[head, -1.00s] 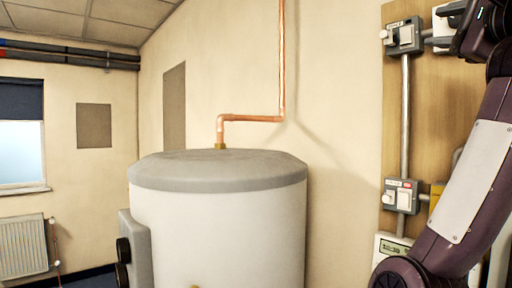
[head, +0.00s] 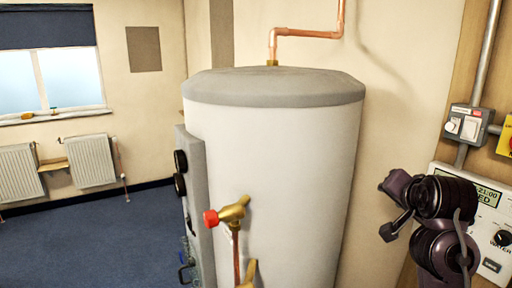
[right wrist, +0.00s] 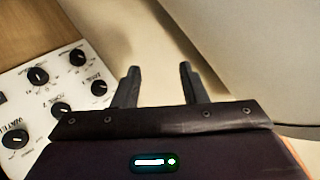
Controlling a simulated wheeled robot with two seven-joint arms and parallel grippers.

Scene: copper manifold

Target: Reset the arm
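My right arm comes in at the right of the head view, and its gripper (head: 391,211) points left in front of the wall, between the tank and the control panel. In the right wrist view the two dark fingers of my right gripper (right wrist: 157,85) stand apart with nothing between them. The gripper is open and empty. My left gripper is in neither view.
A white cylinder tank (head: 270,150) with a grey top stands in the middle. A brass valve with a red cap (head: 228,212) sticks out at its front. A control panel with knobs (head: 488,215) hangs at right; its knobs (right wrist: 38,77) show beside the gripper. Blue floor (head: 100,240) is clear at left.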

